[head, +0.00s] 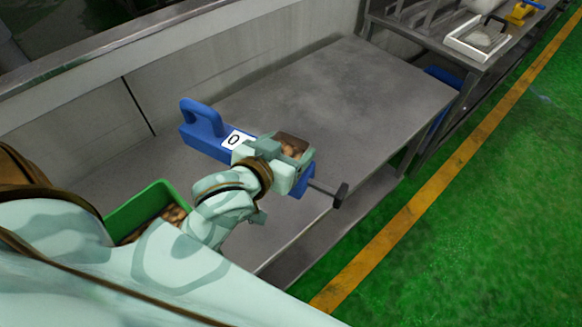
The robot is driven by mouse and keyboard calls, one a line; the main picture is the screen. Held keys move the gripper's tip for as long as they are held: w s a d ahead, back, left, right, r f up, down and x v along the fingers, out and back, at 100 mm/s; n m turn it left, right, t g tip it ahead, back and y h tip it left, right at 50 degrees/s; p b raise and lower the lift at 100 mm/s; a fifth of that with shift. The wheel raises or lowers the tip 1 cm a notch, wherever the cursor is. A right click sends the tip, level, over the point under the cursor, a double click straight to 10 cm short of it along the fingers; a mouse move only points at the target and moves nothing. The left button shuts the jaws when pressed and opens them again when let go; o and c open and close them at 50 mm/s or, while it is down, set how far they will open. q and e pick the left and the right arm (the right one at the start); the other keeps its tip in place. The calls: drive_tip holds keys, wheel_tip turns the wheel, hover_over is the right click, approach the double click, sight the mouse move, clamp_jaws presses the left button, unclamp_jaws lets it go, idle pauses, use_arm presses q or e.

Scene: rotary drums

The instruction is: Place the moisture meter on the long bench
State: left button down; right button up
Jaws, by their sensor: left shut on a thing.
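The moisture meter (212,138) is a blue, long body with a loop handle at its left end and a white panel showing "0". A dark rod with a black end sticks out at its right. A small window of brown pieces shows near my gripper. My left gripper (284,162) is shut on the meter's right part and hides some of it. The meter is over the grey long bench (350,85); I cannot tell whether it touches the top. My right gripper is not in view.
A green crate (135,212) holding brown pieces is at the left, partly behind my arm. Much of the bench top beyond the meter is bare. Another bench with a white tray (478,38) and a yellow item (520,13) stands at the top right. Green floor is to the right.

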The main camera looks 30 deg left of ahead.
use_arm(q)
drive_tip(key=d+f+m+h+p, duration=0.1)
drive_tip(key=s+d+f+m+h+p, duration=0.1)
drive_tip(key=shift+s+d, duration=0.3)
drive_tip(key=f, duration=0.1)
drive_tip(key=s+f+m+h, duration=0.1)
drive_tip(key=h+p, duration=0.1)
drive_tip(key=shift+s+d+f+m+g, duration=0.25)
drive_tip(key=shift+f+m+g, duration=0.15)
drive_tip(key=w+f+b, duration=0.6)
drive_tip(key=w+f, duration=0.6)
drive_tip(key=f, duration=0.2)
drive_tip(key=shift+w, duration=0.3)
drive_tip(key=shift+d, duration=0.1)
drive_tip(key=shift+c, duration=0.8)
unclamp_jaws()
drive_tip(key=shift+s+f, duration=0.1)
